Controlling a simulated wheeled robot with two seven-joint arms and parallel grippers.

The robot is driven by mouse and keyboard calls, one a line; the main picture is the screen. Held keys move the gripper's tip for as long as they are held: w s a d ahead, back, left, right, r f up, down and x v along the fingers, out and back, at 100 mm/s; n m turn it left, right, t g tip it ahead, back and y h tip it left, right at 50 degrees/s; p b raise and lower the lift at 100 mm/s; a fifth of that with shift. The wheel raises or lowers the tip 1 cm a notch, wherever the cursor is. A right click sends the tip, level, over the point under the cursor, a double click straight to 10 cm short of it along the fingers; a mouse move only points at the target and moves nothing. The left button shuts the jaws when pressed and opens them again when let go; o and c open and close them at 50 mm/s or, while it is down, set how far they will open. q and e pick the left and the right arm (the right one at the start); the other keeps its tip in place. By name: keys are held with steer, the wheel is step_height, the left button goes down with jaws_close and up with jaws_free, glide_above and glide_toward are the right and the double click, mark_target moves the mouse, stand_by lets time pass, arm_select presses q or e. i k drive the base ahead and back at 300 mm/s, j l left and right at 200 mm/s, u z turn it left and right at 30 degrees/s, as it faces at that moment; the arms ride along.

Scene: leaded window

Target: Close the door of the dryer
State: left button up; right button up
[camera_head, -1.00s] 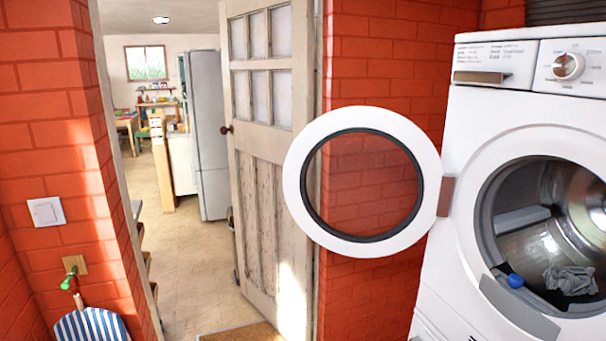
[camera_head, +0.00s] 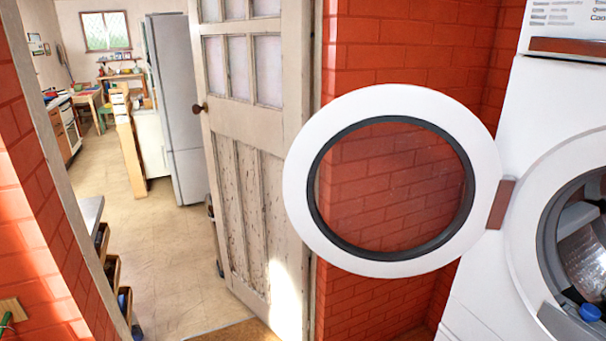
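The white dryer (camera_head: 484,287) stands at the right edge of the head view, partly cut off by the frame. Its round door (camera_head: 475,125) has a white ring and a dark-rimmed clear pane. The door is wide open, swung out to the left of the dryer on a brown hinge (camera_head: 501,203). The drum opening (camera_head: 583,247) is uncovered, and a blue thing (camera_head: 590,312) sits at its lower edge. Neither of my grippers shows in the view.
A worn wooden door (camera_head: 262,135) with panes stands open behind the dryer door. A red brick wall (camera_head: 400,58) is behind it. To the left, a doorway leads to a room with a grey fridge (camera_head: 178,110) and clear tiled floor (camera_head: 165,265).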

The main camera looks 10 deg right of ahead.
mark_target(487, 194)
steer(key=i+j+u, duration=0.15)
steer(key=i+u, duration=0.2)
steer(key=i, duration=0.85)
steer(key=i+z, duration=0.3)
steer(key=z, duration=0.15)
steer(key=i+j+z, duration=0.1)
steer(key=i+z, duration=0.15)
steer(key=z, duration=0.15)
steer(key=i+j+z, duration=0.2)
steer(key=z, duration=0.25)
steer(key=i+j+z, duration=0.1)
steer(key=z, duration=0.35)
steer(key=i+j+z, duration=0.1)
steer(key=z, duration=0.4)
steer(key=j+z, duration=0.3)
steer(key=z, duration=0.15)
steer(key=j+z, duration=0.25)
steer(key=z, duration=0.25)
steer(key=i, duration=0.05)
